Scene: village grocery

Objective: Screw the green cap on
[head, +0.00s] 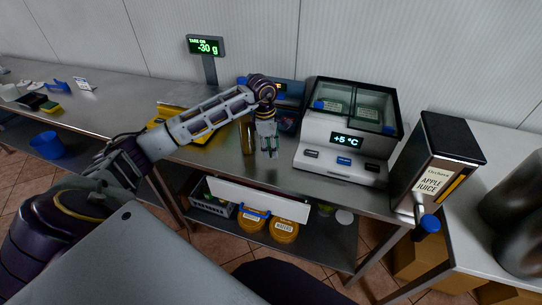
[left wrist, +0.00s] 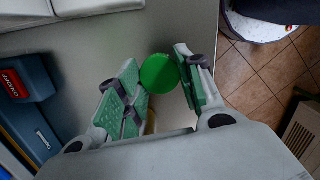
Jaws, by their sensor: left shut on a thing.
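My left gripper (head: 269,152) points down over the front part of the steel counter, left of the white cooler. In the left wrist view, its green-padded fingers (left wrist: 157,82) are shut on the round green cap (left wrist: 159,73), whose flat top faces the camera. A narrow olive-brown bottle (head: 247,138) stands just left of the gripper in the head view, partly behind my arm. A small yellowish piece (left wrist: 151,122) shows below the cap between the fingers; I cannot tell whether it belongs to the bottle. The cap is hidden in the head view. My right gripper is out of view.
The white cooler (head: 344,165) reading +5 °C stands close right of the gripper. An apple juice dispenser (head: 427,165) stands at the counter's right end. A scale display (head: 205,46) reads -30 g. A blue box (head: 289,99) sits behind. The counter's left middle (head: 120,100) is clear.

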